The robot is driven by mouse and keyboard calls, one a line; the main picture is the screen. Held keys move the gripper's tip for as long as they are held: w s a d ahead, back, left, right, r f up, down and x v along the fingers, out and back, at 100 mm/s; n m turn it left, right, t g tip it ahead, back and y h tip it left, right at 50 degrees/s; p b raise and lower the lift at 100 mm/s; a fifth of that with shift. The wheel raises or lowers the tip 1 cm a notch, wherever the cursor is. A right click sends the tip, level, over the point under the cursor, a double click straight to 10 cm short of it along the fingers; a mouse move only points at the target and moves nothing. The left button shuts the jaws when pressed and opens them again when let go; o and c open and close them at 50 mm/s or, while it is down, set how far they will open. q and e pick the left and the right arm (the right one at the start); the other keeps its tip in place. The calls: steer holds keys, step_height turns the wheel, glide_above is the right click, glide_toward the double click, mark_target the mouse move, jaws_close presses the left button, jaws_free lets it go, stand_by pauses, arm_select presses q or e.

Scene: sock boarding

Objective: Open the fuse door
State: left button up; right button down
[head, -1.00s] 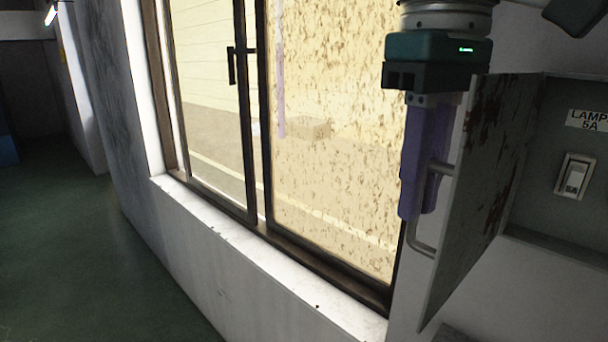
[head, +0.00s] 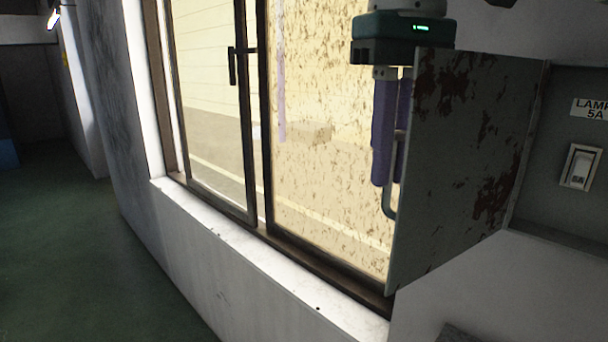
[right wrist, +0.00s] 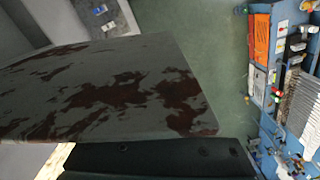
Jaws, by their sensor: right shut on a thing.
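The fuse door (head: 458,150) is a grey metal panel with rust stains, swung out from the fuse box (head: 540,185) on the wall at right in the head view. My right gripper (head: 388,180) has its purple fingers shut on the door's bar handle (head: 388,205), which is partly hidden behind the fingers and the door edge. In the right wrist view the rusty door (right wrist: 110,90) spans the left and middle, above a dark part of my gripper; the fingertips are not clear there. My left gripper is not in view.
Inside the box a white switch (head: 580,167) sits under a label (head: 590,108) reading "LAMP 5A". A window (head: 250,120) with a white sill (head: 250,258) lies left of the door. The right wrist view shows a blue bench (right wrist: 262,75) with several tools and open green floor (right wrist: 215,50).

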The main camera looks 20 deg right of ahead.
steer(key=w+m, duration=0.2)
steer(key=w, duration=0.2)
steer(key=shift+w+d, duration=0.15)
steer(key=shift+d, duration=0.05)
steer(key=c, duration=0.9)
jaws_free()
step_height(320, 180, up, 10)
steer(key=p, duration=0.8)
steer(key=shift+p, duration=0.3)
